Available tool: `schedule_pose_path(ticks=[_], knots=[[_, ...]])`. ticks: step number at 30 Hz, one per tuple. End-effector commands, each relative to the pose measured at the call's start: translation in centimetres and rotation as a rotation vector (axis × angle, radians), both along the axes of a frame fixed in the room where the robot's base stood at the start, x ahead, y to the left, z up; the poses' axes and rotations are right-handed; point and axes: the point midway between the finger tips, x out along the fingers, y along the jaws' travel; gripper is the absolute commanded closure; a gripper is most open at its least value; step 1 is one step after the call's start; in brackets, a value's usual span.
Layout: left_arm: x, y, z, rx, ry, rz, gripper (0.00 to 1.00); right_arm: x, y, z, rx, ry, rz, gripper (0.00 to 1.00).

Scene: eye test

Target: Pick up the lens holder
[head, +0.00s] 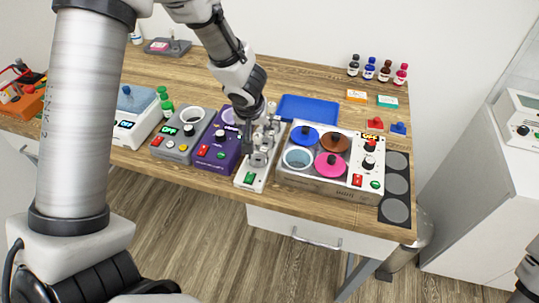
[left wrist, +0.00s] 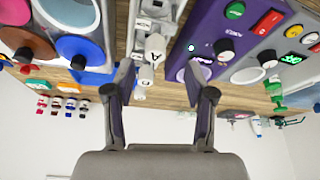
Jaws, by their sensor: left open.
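I cannot pick out a lens holder for certain. A narrow white stand (head: 250,184) with a green switch and several small grey and metallic cylinders stands near the table's front edge. It also shows at the top of the left wrist view (left wrist: 135,28), with a letter A on one cylinder. My left gripper (head: 246,150) is over this stand, pointing down. In the left wrist view its two fingers (left wrist: 160,85) are spread apart, with nothing seen held. The pale cylinder ends show near the left finger; contact cannot be told. My right gripper is not in view.
A purple device (head: 225,158) stands close on the left of the stand. A steel box (head: 318,184) with coloured round lids stands on its right. A blue tray (head: 307,108) lies behind. Small bottles (head: 369,69) stand at the back right. Bare wood shows along the back.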

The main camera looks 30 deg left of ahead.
Motion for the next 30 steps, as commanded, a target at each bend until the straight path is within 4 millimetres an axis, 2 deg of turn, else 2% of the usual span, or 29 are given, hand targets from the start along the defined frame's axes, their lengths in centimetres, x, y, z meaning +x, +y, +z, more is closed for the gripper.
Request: schedule_pose_path(ticks=[10, 17, 18, 22, 23, 30], knots=[[1.4, 0.4, -4.8, -0.002, 0.004, -0.002, 0.45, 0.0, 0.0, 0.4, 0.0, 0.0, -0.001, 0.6], [1.6, 0.5, -5.3, -0.003, 0.002, -0.002, 0.45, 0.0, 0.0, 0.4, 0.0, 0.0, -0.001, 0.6], [1.6, 0.5, -5.3, -0.003, 0.002, -0.002, 0.49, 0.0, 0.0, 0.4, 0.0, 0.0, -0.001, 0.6], [1.6, 0.5, -5.3, -0.003, 0.002, -0.002, 0.95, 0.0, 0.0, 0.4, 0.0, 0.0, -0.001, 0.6], [1.6, 0.5, -5.3, -0.002, 0.002, -0.003, 1.0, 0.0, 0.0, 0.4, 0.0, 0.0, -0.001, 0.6], [1.6, 0.5, -5.3, -0.002, 0.002, -0.003, 1.0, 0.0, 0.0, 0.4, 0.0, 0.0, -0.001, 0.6]])
